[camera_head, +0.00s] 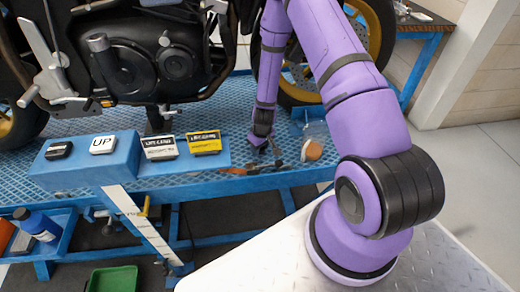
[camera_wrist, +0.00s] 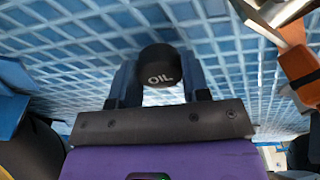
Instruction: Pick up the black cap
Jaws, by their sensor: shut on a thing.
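The black cap (camera_wrist: 160,62) is round with the white word OIL on it. In the wrist view it sits between the two fingers of my gripper (camera_wrist: 160,82), which are shut on it. The blue grid surface lies behind it; I cannot tell whether the cap touches it. In the head view my gripper (camera_head: 262,145) is low over the blue lift table (camera_head: 210,185), right of the labelled blocks. The cap cannot be made out there.
A blue block (camera_head: 95,165) bears a black piece and a white UP piece (camera_head: 103,144). White (camera_head: 160,147) and yellow (camera_head: 204,143) labelled boxes stand beside it. A motorcycle (camera_head: 135,65) stands behind.

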